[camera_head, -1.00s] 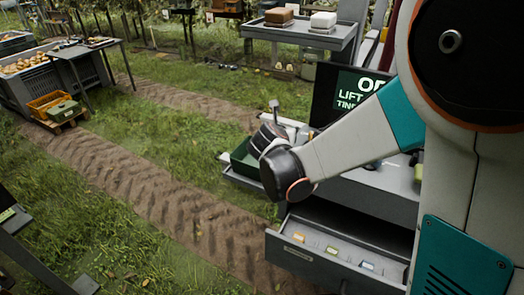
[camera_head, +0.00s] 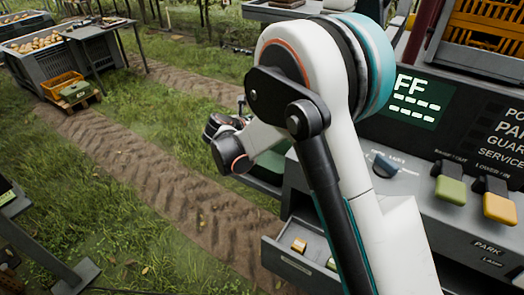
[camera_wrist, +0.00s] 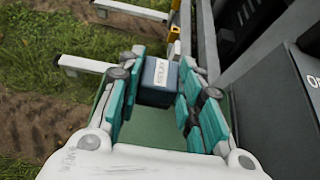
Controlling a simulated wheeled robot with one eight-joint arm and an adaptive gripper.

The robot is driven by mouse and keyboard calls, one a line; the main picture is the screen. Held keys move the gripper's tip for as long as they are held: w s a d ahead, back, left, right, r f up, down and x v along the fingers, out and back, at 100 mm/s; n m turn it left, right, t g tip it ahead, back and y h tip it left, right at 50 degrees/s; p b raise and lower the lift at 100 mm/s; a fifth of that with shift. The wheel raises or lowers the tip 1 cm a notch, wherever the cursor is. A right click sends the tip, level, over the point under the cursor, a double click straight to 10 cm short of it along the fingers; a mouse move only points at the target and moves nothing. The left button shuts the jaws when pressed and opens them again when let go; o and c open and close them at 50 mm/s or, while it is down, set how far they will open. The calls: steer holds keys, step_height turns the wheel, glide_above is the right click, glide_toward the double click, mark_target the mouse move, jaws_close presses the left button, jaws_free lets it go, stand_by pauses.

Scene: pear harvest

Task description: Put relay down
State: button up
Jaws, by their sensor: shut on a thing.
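The relay (camera_wrist: 156,80) is a small dark blue-grey block with a pale label, seen in the wrist view between the teal fingers of my gripper (camera_wrist: 163,66). My gripper is shut on it. A green tray surface (camera_wrist: 150,132) shows beneath and nearer than the relay; I cannot tell if the relay touches it. In the head view, my gripper's end (camera_head: 222,124) is largely hidden behind my arm, so the relay does not show there.
An open drawer (camera_head: 290,262) with small orange and green pieces lies below the grey control cabinet. The cabinet has a dark screen (camera_head: 410,100) and green (camera_head: 450,190) and orange (camera_head: 499,207) switches. Grass and a dirt track lie left.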

step_height(320, 180, down, 10)
steer(key=b, duration=0.2)
steer(key=shift+b, duration=0.4)
steer(key=shift+r, duration=0.1)
steer(key=shift+f+b, duration=0.55)
steer(key=shift+f, duration=0.05)
steer(key=o, duration=1.1)
steer(key=shift+s, duration=0.1)
steer(key=shift+c, duration=0.2)
